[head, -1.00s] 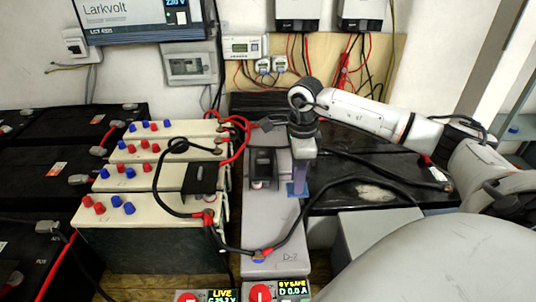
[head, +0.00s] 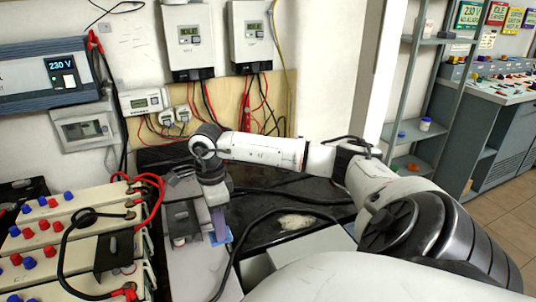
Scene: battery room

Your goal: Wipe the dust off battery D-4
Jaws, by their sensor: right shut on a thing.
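My right gripper (head: 217,215) points down over the long grey battery (head: 195,265) and is shut on a blue cloth or pad (head: 222,238). The cloth is at or just above the right edge of the grey top; I cannot tell whether it touches. Right of it lies a black battery top (head: 265,200) with a pale dusty patch (head: 297,222). The gripper is left of this patch. No D-4 label is readable. My left gripper is not in view.
A black cable (head: 240,238) loops between the grey battery and the dusty patch. Cream batteries (head: 75,235) with red and blue caps stand at left. Inverters (head: 188,40) hang on the wall behind. Shelves (head: 418,150) and a console (head: 495,85) stand at right.

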